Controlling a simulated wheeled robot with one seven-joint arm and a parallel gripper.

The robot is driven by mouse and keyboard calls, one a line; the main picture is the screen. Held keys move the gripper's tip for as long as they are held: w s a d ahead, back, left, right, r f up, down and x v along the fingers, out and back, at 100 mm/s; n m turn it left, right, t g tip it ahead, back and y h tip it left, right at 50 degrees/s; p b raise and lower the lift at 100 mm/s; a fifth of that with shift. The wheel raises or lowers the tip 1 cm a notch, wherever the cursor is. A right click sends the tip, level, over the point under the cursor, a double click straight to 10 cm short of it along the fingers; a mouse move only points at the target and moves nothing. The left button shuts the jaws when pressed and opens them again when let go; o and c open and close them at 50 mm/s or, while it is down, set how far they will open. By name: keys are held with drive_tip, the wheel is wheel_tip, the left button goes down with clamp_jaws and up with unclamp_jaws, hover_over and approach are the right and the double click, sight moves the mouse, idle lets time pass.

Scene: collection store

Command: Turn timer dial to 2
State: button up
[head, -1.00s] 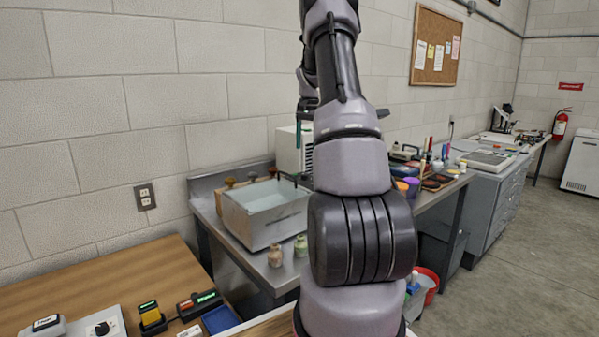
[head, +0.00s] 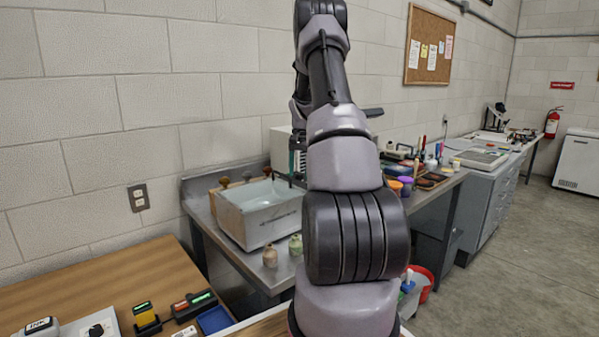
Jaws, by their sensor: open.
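A pale box with a black round knob (head: 96,330), which looks like the timer dial, lies on the wooden table at the bottom left. The frame edge cuts it off, and its numbers and setting cannot be read. My gripper (head: 297,162) is small and partly hidden behind my own arm, in front of the wall above the metal bench. It is open, with nothing seen in it, and is well apart from the dial, up and to its right.
The wooden table (head: 95,285) also bears a label device (head: 40,327), a yellow-black device (head: 146,318), a red-green display (head: 194,304) and a blue tray (head: 215,320). A metal bench (head: 236,262) holds a basin (head: 262,228) and two small jars. My arm blocks the middle.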

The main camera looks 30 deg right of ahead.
drive_tip(key=shift+c, duration=0.3)
clamp_jaws()
drive_tip(key=shift+m, duration=0.4)
drive_tip(key=m, duration=0.5)
drive_tip(key=shift+a, duration=0.1)
drive_tip(key=m, duration=0.6)
drive_tip(key=shift+h, duration=0.3)
drive_tip(key=shift+o, duration=0.3)
unclamp_jaws()
